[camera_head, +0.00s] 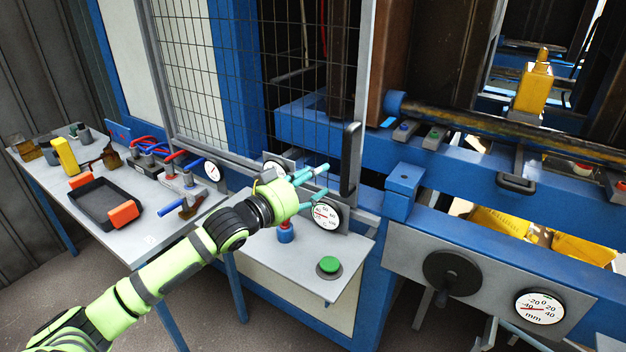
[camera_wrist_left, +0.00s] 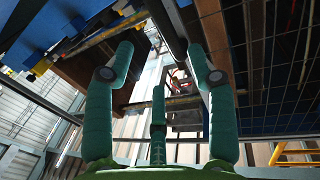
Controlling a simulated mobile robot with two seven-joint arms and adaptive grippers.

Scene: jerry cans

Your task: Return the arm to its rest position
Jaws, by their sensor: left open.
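My left arm, green with grey bands, reaches in from the lower left in the head view. Its gripper (camera_head: 312,184) is open and empty, with teal fingers spread above the small grey shelf. The fingertips are close to the mesh door's black handle (camera_head: 350,160) in the picture; I cannot tell whether they touch. In the left wrist view the open fingers (camera_wrist_left: 160,70) point upward past a dark vertical bar, with nothing between them. My right gripper is in neither view.
The shelf (camera_head: 262,262) bears a green button (camera_head: 329,265) and a gauge (camera_head: 326,214). The mesh door (camera_head: 250,60) stands behind the gripper. A side table (camera_head: 150,240) at left holds a black tray (camera_head: 92,203) and tools.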

